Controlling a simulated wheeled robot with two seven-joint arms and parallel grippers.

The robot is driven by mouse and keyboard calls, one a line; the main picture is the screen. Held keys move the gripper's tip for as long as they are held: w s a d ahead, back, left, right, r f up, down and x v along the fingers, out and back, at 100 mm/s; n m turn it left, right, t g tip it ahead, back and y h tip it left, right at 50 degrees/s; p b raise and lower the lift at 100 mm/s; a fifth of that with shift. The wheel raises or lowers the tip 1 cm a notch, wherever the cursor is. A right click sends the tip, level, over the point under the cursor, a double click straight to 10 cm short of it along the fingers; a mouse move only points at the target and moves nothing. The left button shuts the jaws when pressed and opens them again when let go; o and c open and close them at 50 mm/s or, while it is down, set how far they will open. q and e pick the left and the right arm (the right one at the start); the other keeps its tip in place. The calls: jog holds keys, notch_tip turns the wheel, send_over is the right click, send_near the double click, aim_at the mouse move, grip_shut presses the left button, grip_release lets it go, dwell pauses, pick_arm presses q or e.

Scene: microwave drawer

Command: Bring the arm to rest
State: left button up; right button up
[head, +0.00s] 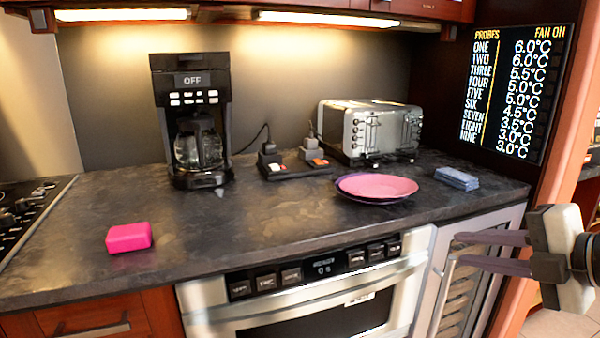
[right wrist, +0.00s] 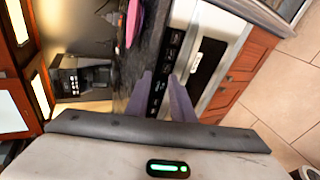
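My right gripper (head: 460,249) is in the lower right of the head view, with its two dark purple fingers pointing left and a gap between them. It is empty and in front of the microwave drawer and the glass-front cooler. In the right wrist view the gripper (right wrist: 160,85) also shows its fingers apart with nothing between them. The steel microwave drawer (head: 345,318) sits under the counter and looks closed, its black button panel (head: 318,268) along the top. My left gripper is not in view.
The dark counter (head: 270,220) holds a pink block (head: 128,237), a coffee maker (head: 192,120), a toaster (head: 370,130), stacked plates (head: 376,187) and a folded blue cloth (head: 457,178). The glass-front cooler (head: 465,290) and an orange-brown post (head: 565,150) stand near my right gripper.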

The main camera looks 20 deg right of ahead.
jog(key=w+a+f+m+g+y+p, duration=0.1)
jog(key=a+f+m+y+p, duration=0.15)
jog(key=a+f, duration=0.75)
jog(key=w+a+f+m+y+p, duration=0.15)
jog(key=a+f+m, duration=0.25)
jog(key=a+f, duration=0.6)
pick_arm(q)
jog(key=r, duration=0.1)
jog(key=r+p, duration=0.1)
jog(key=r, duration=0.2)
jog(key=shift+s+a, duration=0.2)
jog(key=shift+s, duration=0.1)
pick_arm(e)
jog(key=s+a+f+m+g+h, duration=0.2)
jog(key=s+a+f+m+h, duration=0.1)
jog(key=s+f+m, duration=0.9)
jog(key=s+a+f, duration=0.1)
jog(key=s+f, duration=0.2)
jog(key=f, duration=0.2)
jog(key=shift+a+f+g+h, duration=0.15)
jog(key=shift+f+g+h, duration=0.05)
jog(key=shift+g+h, duration=0.1)
jog(key=shift+s, duration=0.1)
